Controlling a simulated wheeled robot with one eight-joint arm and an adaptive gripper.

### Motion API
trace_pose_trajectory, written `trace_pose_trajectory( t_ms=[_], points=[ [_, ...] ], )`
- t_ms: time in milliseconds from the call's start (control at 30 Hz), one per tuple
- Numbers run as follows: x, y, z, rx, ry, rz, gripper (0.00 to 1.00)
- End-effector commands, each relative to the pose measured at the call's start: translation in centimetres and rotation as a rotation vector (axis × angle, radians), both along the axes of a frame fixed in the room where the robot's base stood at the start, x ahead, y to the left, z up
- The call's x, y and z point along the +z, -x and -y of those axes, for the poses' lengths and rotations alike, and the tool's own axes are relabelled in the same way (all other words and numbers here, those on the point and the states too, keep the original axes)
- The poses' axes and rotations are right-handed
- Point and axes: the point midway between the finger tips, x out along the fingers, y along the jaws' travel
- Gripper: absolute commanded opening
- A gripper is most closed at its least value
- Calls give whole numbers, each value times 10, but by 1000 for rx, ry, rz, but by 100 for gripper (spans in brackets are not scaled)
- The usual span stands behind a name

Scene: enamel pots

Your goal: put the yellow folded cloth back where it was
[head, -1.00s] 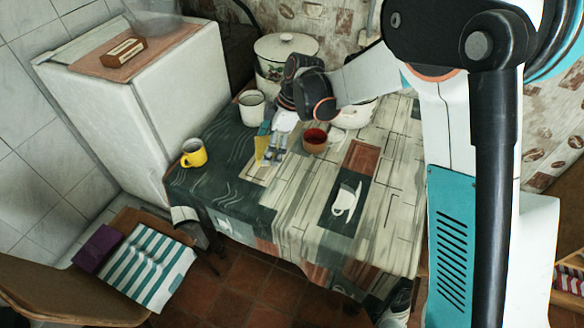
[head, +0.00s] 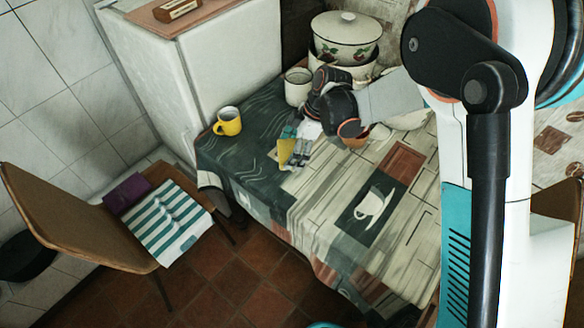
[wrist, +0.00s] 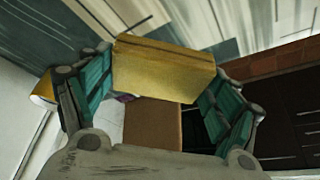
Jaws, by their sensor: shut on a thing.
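The yellow folded cloth (head: 285,152) is held in my gripper (head: 294,151) above the dark left part of the table's cover. In the wrist view the cloth (wrist: 163,67) is a flat yellow block between the two teal fingers of my gripper (wrist: 160,80), which touch its left and right sides. My wrist hides part of the tabletop behind the cloth. I cannot tell how high the cloth is above the table.
A yellow mug (head: 228,121) stands left of my gripper, near the table edge. A chair holds a striped cloth (head: 167,220) and a purple cloth (head: 127,194).

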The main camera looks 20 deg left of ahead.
Motion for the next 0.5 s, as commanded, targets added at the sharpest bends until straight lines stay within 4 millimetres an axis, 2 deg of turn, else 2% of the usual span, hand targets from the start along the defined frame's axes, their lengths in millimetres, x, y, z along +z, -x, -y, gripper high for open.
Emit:
trace_pose_trajectory(
  t_ms=[33, 100, 367, 500],
  points=[
    [-13, 0, 0, 0, 0, 0, 57],
    [-22, 0, 0, 0, 0, 0, 57],
    [-38, 0, 0, 0, 0, 0, 57],
    [-58, 0, 0, -1, 0, 0, 57]
  ],
)
